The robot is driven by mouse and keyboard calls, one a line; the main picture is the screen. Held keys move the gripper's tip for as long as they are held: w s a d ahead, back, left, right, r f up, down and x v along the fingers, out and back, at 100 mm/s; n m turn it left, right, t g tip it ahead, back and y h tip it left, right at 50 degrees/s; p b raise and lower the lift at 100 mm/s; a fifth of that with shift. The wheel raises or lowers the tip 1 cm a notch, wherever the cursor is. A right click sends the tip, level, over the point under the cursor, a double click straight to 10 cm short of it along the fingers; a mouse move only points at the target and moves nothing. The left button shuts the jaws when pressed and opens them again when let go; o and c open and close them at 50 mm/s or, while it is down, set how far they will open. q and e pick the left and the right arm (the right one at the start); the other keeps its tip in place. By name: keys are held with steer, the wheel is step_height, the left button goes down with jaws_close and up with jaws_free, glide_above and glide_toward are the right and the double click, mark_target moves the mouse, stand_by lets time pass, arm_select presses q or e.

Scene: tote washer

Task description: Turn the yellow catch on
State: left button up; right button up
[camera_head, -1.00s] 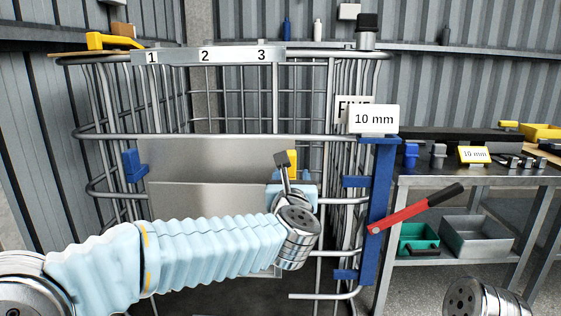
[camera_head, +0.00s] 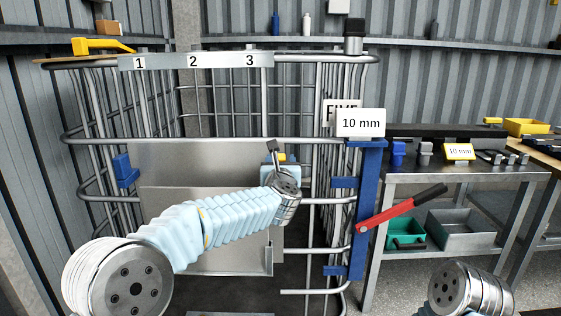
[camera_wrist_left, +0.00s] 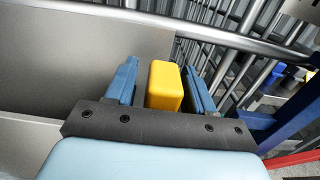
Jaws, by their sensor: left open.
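The yellow catch (camera_wrist_left: 164,86) is a rounded yellow block on the wire cage's front, beside a grey metal plate. In the left wrist view it stands between the two blue fingers of my left gripper (camera_wrist_left: 162,78). The fingers are open, one on each side, with narrow gaps showing. In the head view only a small part of the yellow catch (camera_head: 282,157) shows; my left gripper (camera_head: 281,165) and wrist hide the rest. My right gripper is out of view; only a part of my right arm shows at the lower right.
The wire cage (camera_head: 100,138) has a numbered strip (camera_head: 194,62) and a yellow lever (camera_head: 95,46) on top. A blue post (camera_head: 366,210) with a red handle (camera_head: 402,208) stands at its right. A workbench (camera_head: 450,176) with trays is farther right.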

arm_select(q)
jaws_close()
steer(key=shift+a+f+b, duration=0.1)
steer(key=shift+f+b, duration=0.05)
steer(key=shift+b, duration=0.45)
steer(key=shift+a+f+n+b, duration=0.15)
steer(key=shift+a+n+b, duration=0.3)
steer(key=shift+n+b, duration=1.05)
steer(key=shift+a+f+n+b, duration=0.1)
steer(key=shift+a+n+b, duration=0.55)
steer(key=shift+b, duration=1.5)
steer(key=shift+a+f+n+b, duration=0.15)
steer(key=shift+a+n+b, duration=0.1)
steer(key=shift+n+b, duration=1.35)
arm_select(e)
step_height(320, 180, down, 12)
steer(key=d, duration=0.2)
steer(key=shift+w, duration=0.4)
arm_select(q)
steer(key=shift+m+b, duration=0.25)
steer(key=shift+b, duration=0.05)
